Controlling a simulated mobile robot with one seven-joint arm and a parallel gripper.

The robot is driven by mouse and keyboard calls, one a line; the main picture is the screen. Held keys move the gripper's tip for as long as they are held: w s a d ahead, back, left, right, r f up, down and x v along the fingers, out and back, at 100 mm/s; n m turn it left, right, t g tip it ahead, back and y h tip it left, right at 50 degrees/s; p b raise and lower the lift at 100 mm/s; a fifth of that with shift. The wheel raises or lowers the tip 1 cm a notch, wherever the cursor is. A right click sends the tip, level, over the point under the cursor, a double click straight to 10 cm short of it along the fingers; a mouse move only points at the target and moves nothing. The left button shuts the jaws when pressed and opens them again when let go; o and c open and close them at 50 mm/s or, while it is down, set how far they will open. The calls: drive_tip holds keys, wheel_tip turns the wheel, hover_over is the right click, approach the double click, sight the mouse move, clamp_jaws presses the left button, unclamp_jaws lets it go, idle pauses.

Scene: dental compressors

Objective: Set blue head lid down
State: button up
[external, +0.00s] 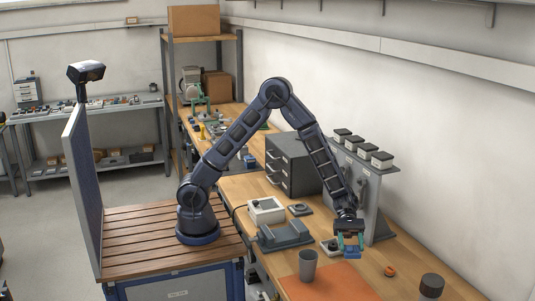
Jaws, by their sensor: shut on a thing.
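My gripper (350,242) has green fingertips and hangs low over the right part of the wooden bench, by the back edge of the orange mat. It is shut on a small blue piece, the blue head lid (352,253), which shows between and just under the fingertips. The fingers hide part of the lid. I cannot tell whether the lid touches the surface below.
A grey cup (307,266) stands on the orange mat (335,285) left of my gripper. A grey fixture (286,235) lies behind the cup. An orange ring (390,271) and a dark cylinder (431,287) stand to the right. A grey stand (379,205) rises close behind.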

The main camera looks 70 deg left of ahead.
sight(347, 275)
drive_tip(key=shift+f, duration=5.55)
drive_tip(key=shift+f, duration=0.1)
drive_tip(key=o, duration=1)
drive_tip(key=shift+o, duration=0.2)
drive_tip(key=shift+w+a+r, duration=0.1)
drive_tip(key=shift+a+r, duration=0.1)
drive_tip(key=shift+v, duration=3.5)
